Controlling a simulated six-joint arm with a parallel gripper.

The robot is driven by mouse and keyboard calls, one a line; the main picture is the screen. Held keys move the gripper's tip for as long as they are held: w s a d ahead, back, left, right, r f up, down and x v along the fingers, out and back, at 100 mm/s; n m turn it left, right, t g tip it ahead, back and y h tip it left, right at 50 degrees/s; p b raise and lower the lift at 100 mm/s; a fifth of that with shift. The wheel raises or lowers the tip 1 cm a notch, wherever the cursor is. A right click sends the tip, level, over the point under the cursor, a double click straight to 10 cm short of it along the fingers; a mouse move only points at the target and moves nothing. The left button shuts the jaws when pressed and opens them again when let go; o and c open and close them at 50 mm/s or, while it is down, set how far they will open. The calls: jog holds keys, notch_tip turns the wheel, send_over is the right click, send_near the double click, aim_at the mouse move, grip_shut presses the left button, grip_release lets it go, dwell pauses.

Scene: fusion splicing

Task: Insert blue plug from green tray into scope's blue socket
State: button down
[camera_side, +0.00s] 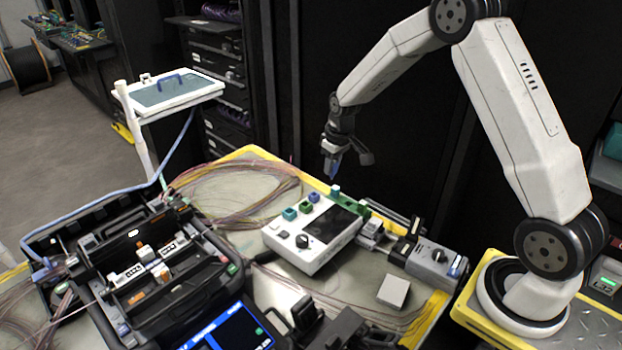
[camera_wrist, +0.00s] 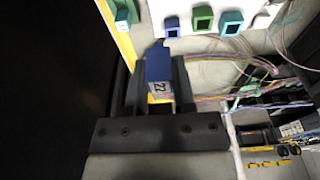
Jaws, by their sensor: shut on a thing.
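My gripper (camera_side: 335,160) is shut on the blue plug (camera_wrist: 158,66), holding it in the air above the bench. In the side view the plug's lower end (camera_side: 334,175) points down, above the green tray. The scope (camera_side: 318,250) is a white box with a dark screen. Along its edge are a blue socket (camera_side: 313,196), a green socket and a teal socket. In the wrist view the blue socket (camera_wrist: 171,27) is just beyond the plug's tip, apart from it in the picture. The green tray (camera_side: 350,206) is beside the scope, with a teal plug (camera_side: 335,191) at its end.
Another green socket (camera_side: 305,207) and a teal socket (camera_side: 289,214) stand beside the blue one. Loose fibre cables (camera_side: 240,185) lie behind the scope. An open black case (camera_side: 160,270) is to the left, and a grey splicer unit (camera_side: 435,260) to the right.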

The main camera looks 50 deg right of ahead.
jog(key=w, duration=0.1)
jog(key=w+a, duration=0.1)
jog(key=w, duration=0.2)
jog(key=shift+w+a+r, duration=0.2)
jog(key=shift+w+a, duration=0.1)
jog(key=shift+a, duration=0.1)
jog(key=shift+f, duration=0.15)
jog(key=shift+f, duration=2.5)
jog(key=shift+f, duration=1.9)
dwell(1.1)
jog(key=shift+c, duration=1.9)
grip_release()
jog(key=shift+r, duration=0.1)
jog(key=shift+r, duration=2.95)
